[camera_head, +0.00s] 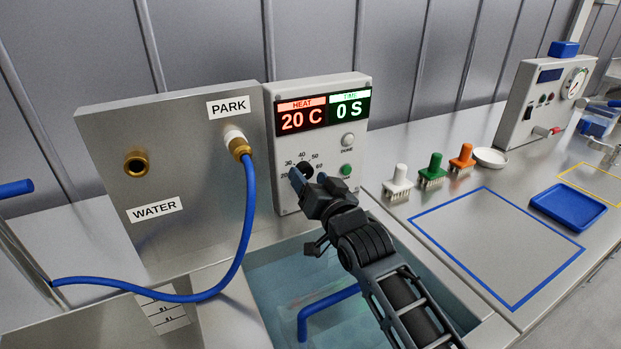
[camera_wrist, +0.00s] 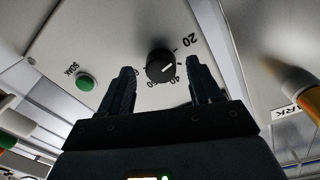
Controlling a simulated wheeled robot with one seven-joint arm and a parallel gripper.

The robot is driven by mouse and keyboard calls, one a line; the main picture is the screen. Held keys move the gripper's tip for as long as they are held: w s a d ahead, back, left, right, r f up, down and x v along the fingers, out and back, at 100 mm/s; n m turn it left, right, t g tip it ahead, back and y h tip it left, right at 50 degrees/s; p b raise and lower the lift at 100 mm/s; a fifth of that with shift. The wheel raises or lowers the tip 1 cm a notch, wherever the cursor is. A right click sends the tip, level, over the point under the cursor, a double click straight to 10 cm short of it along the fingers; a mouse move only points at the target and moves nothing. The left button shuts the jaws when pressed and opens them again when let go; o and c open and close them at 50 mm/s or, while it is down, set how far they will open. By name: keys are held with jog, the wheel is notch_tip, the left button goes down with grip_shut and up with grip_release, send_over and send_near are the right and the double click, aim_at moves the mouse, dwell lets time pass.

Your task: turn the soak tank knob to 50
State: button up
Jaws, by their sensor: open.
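The soak tank knob (camera_head: 304,168) is a round black dial on the white control box (camera_head: 356,100), ringed by temperature numbers. In the wrist view the knob (camera_wrist: 160,66) appears upside down, with its white mark slanting toward the 20 side of the scale. The red HEAT display (camera_head: 301,117) reads 20 C. My gripper (camera_head: 311,181) is open in front of the dial and partly covers it in the head view. In the wrist view my gripper's fingers (camera_wrist: 160,68) stand on either side of the knob with gaps; I cannot tell their depth relative to it.
Below the box is a water-filled tank (camera_head: 262,262). A green SOAK button (camera_wrist: 87,83) is close to one finger. A blue hose (camera_head: 247,215) hangs from the metal panel (camera_head: 190,130) at left. Several brushes (camera_head: 432,170) stand to the right.

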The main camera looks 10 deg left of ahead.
jog(key=shift+w+a, duration=0.1)
jog(key=shift+w, duration=0.05)
jog(key=c, duration=1)
